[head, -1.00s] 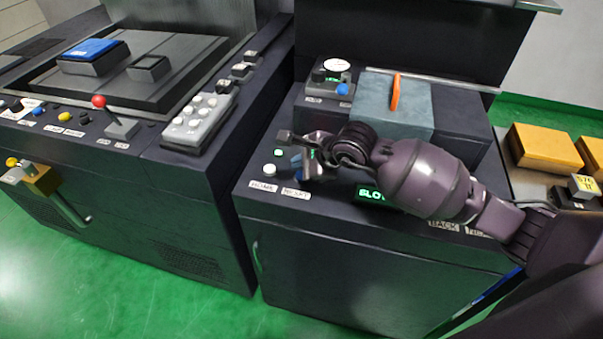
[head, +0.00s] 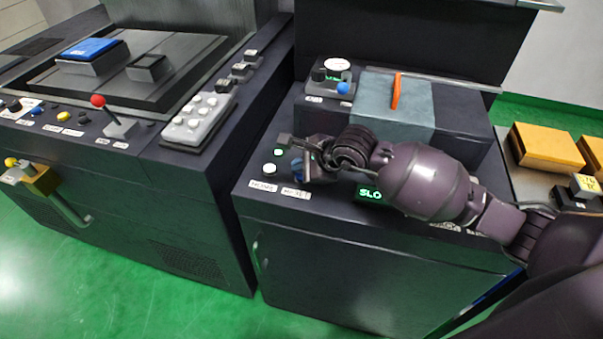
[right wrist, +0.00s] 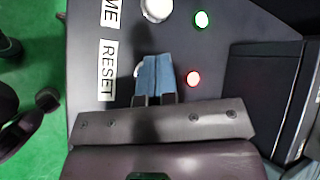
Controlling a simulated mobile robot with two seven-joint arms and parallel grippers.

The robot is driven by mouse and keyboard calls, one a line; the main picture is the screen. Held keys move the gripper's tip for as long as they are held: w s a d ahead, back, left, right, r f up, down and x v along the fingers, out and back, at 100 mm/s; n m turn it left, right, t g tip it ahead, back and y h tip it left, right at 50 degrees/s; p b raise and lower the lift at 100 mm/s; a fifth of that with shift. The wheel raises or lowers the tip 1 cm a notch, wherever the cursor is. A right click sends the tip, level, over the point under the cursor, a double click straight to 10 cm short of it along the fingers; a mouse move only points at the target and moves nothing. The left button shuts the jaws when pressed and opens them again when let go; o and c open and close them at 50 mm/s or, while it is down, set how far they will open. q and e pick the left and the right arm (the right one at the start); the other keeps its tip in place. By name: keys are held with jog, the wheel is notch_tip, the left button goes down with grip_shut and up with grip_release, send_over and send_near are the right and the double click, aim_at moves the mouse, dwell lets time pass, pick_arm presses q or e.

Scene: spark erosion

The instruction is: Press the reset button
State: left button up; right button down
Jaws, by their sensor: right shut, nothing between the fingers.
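The white reset button (right wrist: 137,70) shows only as a sliver in the right wrist view, beside the RESET label (right wrist: 106,70). The blue fingers of my right gripper (right wrist: 155,65) cover the rest of it. The fingers are shut together, with nothing between them. I cannot tell whether the tips touch the button. In the head view my right gripper (head: 298,168) is low over the front left of the right cabinet's top, behind the RESET label (head: 295,193). It hides the button there. My left gripper is not in view.
The white button by the HOME label (head: 262,186) is close by (head: 269,168). A green lamp (right wrist: 202,19) and a red lamp (right wrist: 194,78) are lit beside the buttons. A grey block with an orange handle (head: 395,93) stands behind my arm. A control console (head: 200,118) stands left.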

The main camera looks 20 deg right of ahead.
aim_at(301, 176)
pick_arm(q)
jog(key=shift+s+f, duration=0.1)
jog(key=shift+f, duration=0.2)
pick_arm(e)
jog(key=shift+f, duration=0.5)
dwell(0.5)
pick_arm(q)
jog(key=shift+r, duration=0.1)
pick_arm(e)
jog(key=shift+r, duration=0.1)
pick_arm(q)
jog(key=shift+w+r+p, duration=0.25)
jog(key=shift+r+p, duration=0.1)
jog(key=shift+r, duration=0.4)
pick_arm(e)
jog(key=shift+r, duration=0.85)
jog(key=shift+r+p, duration=1.45)
jog(key=shift+r, duration=1.1)
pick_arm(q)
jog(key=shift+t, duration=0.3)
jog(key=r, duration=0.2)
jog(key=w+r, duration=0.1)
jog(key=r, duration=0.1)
pick_arm(e)
jog(key=shift+f, duration=0.1)
